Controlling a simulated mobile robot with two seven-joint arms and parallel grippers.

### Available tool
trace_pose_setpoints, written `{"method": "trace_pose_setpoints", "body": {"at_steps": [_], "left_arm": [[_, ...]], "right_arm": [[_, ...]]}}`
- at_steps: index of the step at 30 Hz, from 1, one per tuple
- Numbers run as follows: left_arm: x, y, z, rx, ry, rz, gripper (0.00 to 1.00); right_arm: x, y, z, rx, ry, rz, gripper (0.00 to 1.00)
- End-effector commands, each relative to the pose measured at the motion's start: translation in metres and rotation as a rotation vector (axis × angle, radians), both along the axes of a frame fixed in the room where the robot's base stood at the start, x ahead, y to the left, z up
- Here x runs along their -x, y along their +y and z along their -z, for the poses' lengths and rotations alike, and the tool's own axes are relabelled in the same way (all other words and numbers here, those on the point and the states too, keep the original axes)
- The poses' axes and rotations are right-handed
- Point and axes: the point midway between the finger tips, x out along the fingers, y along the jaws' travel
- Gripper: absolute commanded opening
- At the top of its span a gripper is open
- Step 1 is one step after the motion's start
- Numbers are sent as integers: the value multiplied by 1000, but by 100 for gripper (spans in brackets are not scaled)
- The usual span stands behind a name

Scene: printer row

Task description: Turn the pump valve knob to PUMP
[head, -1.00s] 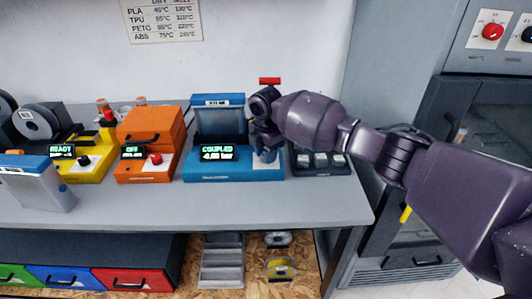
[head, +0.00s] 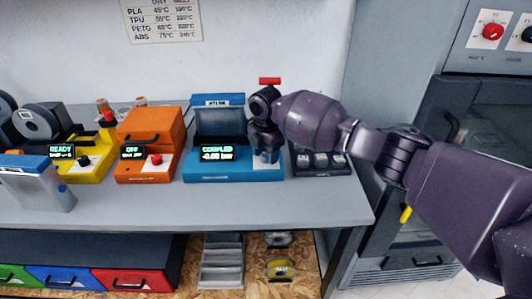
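The blue pump unit (head: 235,175) stands on the grey bench, and its screen (head: 217,153) reads COUPLED and about -0.00 bar. A pale panel (head: 275,162) is on the right of its front. My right gripper (head: 266,157) reaches down onto this panel from above, with its fingers pointing down. The valve knob is not visible; the gripper covers the part of the panel where it may be. The fingers are too small and dark to tell whether they are open, shut or holding something. My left gripper is not in view.
An orange unit (head: 150,147) with a red knob and a yellow unit (head: 92,165) stand to the left. A dark tray (head: 322,162) with small compartments is close on the right, under my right arm. The bench front (head: 230,207) is clear.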

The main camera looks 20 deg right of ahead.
Motion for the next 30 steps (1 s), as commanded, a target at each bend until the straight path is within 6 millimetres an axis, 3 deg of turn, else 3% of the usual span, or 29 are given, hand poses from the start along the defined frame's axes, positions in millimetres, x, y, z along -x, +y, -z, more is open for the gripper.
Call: {"method": "trace_pose_setpoints", "body": {"at_steps": [13,22,30], "left_arm": [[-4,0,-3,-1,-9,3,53],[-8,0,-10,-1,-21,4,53],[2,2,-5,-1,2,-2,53]], "right_arm": [[0,0,-8,0,-1,1,58],[0,0,-60,0,-4,1,58],[0,0,-98,0,-1,1,58]]}}
